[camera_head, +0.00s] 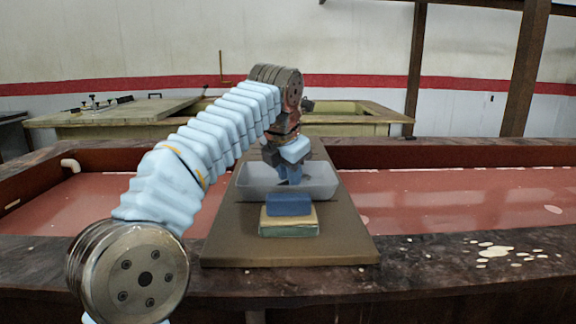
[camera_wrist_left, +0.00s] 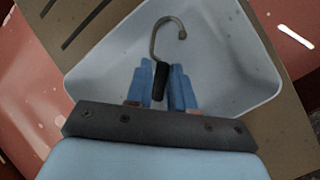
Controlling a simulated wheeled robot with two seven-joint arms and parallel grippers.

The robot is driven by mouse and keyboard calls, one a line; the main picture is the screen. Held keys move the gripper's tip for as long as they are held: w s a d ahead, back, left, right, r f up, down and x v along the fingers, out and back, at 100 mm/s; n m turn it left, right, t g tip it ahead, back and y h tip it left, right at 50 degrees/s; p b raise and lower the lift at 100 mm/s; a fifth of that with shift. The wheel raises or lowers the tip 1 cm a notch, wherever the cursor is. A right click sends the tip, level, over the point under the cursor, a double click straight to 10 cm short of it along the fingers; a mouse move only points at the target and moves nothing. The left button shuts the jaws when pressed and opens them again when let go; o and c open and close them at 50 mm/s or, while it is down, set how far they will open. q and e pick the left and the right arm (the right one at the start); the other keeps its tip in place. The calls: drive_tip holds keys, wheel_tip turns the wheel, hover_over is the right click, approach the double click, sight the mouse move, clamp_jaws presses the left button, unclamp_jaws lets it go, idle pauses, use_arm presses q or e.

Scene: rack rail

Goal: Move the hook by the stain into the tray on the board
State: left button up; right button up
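The hook (camera_wrist_left: 166,36) has a curved metal end and a black handle, seen in the left wrist view. My left gripper has blue fingers (camera_wrist_left: 161,85) that close on the black handle from both sides. The gripper (camera_head: 290,175) points down over the pale grey tray (camera_head: 320,182) in the head view. The tray's wall also shows in the left wrist view (camera_wrist_left: 235,60). The tray stands on the brown board (camera_head: 228,240). I cannot tell whether the hook touches the tray floor. The pale stain (camera_head: 494,252) lies on the dark ledge at the right, with no hook beside it. My right gripper is out of view.
A blue block (camera_head: 289,204) sits on a cream and green block (camera_head: 288,223) on the board, just in front of the tray. Reddish sunken basins (camera_head: 430,205) lie on both sides of the board. Dark posts (camera_head: 528,70) rise behind.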

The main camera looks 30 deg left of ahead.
use_arm(q)
drive_tip(key=shift+d+f+p, duration=0.1)
drive_tip(key=shift+d+p, duration=0.05)
drive_tip(key=shift+p, duration=0.2)
drive_tip(key=shift+s+r, duration=0.1)
drive_tip(key=shift+r, duration=0.25)
drive_tip(key=v, duration=1.1)
drive_tip(key=shift+r, duration=0.25)
